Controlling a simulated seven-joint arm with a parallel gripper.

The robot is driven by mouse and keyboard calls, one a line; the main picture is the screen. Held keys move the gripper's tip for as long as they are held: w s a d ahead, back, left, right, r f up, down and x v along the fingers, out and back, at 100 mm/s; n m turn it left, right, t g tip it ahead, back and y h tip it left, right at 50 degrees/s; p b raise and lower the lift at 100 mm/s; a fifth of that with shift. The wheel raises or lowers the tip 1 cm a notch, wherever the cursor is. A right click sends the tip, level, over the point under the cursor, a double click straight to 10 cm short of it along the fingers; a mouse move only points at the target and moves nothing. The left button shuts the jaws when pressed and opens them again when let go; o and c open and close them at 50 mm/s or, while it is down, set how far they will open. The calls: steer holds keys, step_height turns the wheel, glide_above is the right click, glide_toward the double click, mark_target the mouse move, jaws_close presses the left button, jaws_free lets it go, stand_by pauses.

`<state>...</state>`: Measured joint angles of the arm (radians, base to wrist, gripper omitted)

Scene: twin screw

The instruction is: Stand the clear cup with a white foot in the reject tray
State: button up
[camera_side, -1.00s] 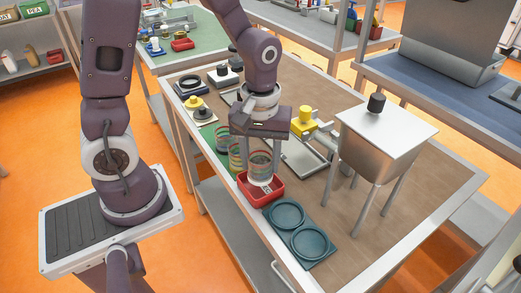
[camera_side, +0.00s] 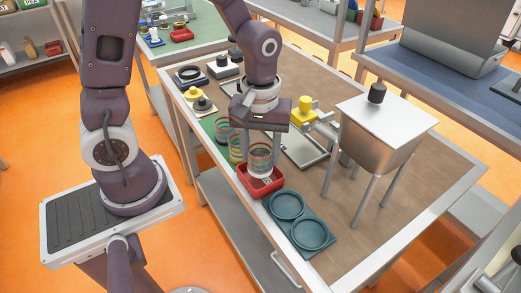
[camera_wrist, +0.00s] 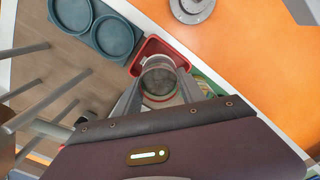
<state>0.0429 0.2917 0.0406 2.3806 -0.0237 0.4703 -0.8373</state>
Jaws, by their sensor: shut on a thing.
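The clear cup (camera_side: 260,155) has reddish bands near its rim and a white foot. It is upright within the outline of the red reject tray (camera_side: 277,183). My gripper (camera_side: 263,152) points down with its fingers on either side of the cup, shut on it. In the wrist view, the cup (camera_wrist: 160,80) shows from above between the fingers, with the red tray (camera_wrist: 146,47) around its far side. I cannot tell whether the foot touches the tray floor.
Other banded cups (camera_side: 226,130) stand on a green mat just behind the tray. A blue-green holder with two round recesses (camera_side: 301,222) lies in front of it. A steel hopper on legs (camera_side: 382,130) stands to the right. Bare tabletop (camera_side: 410,190) lies beyond.

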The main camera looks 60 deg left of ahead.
steer(key=shift+f, duration=0.1)
stand_by(0.4)
steer(key=shift+f, duration=1.25)
steer(key=shift+s+f, duration=0.2)
steer(key=shift+f, duration=0.2)
